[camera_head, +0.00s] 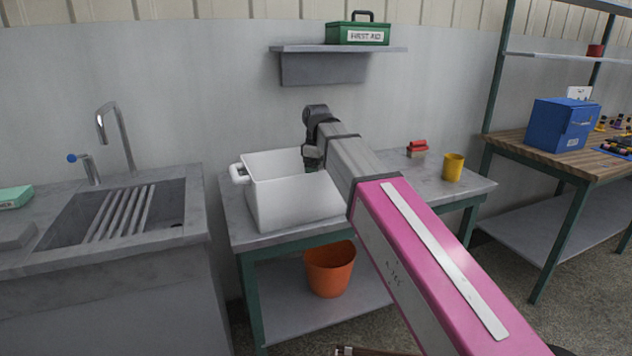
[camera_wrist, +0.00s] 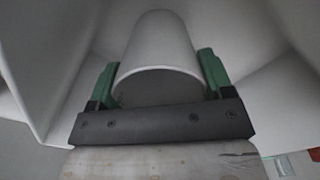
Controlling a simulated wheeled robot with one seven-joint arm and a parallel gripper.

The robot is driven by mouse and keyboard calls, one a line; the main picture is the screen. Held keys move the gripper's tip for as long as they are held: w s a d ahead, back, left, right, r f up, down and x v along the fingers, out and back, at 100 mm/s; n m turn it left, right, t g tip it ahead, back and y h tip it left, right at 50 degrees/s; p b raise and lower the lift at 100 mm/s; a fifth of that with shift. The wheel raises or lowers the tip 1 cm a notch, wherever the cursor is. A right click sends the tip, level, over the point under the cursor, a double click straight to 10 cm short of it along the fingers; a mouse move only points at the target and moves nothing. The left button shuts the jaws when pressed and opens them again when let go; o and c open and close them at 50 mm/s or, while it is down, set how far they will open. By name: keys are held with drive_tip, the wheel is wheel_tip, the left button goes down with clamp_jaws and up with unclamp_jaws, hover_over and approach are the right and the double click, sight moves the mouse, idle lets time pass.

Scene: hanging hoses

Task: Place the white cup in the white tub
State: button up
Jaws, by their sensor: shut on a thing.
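The white tub (camera_head: 290,205) stands on the left part of the grey table, with a handle at its left rim. My gripper (camera_head: 312,160) points down at the tub's right side in the head view, where my arm hides part of the tub. In the wrist view my gripper (camera_wrist: 160,80) has its green fingers on both sides of the white cup (camera_wrist: 158,52), shut on it. White tub walls surround the cup there. The cup is hidden in the head view. I cannot tell whether it touches the tub floor.
A yellow cup (camera_head: 453,167) and a red-topped brush (camera_head: 417,148) stand on the table's right part. A shelf (camera_head: 340,48) with a green first-aid box (camera_head: 358,32) hangs above. A sink (camera_head: 115,215) is at left. An orange bucket (camera_head: 330,270) sits below.

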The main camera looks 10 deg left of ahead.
drive_tip(key=shift+f, duration=1.6)
drive_tip(key=o, duration=1)
drive_tip(key=shift+f, duration=0.15)
wheel_tip(320, 180, up, 12)
drive_tip(key=shift+r, duration=0.15)
